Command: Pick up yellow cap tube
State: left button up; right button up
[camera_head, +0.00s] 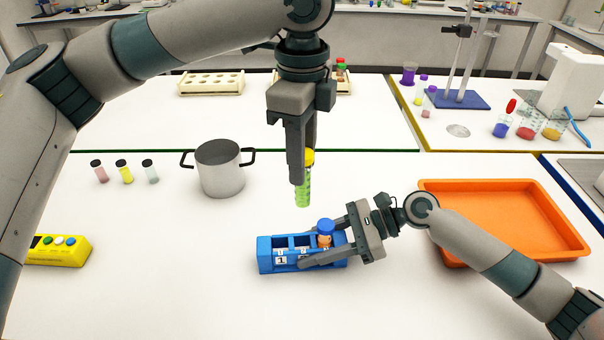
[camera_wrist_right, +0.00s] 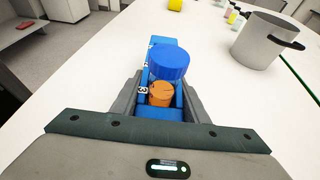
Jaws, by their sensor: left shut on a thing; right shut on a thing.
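The yellow cap tube (camera_head: 304,194) is upright, with green contents and a yellow cap. My left gripper (camera_head: 299,168) points down and is shut on its upper part, holding it above the table behind the blue rack. The blue rack (camera_head: 264,256) stands on the white table. A tube with a blue cap (camera_head: 326,226) and orange contents stands in its right slot, marked 3 in the right wrist view (camera_wrist_right: 168,62). The other slots look empty. My right gripper (camera_head: 335,243) is shut on the rack's right end, one finger along each long side.
An orange tray (camera_head: 515,215) lies at right. A yellow box with buttons (camera_head: 60,250) is at left. The table in front of the rack is clear.

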dwell(0.5)
jog(key=o, duration=1.2)
jog(key=shift+o, duration=0.2)
jog(key=shift+d, duration=0.1)
jog(key=v, duration=1.1)
jog(key=shift+r, duration=0.1)
jog(key=shift+d+r, duration=0.15)
jog(key=shift+d, duration=0.2)
jog(key=shift+r, duration=0.1)
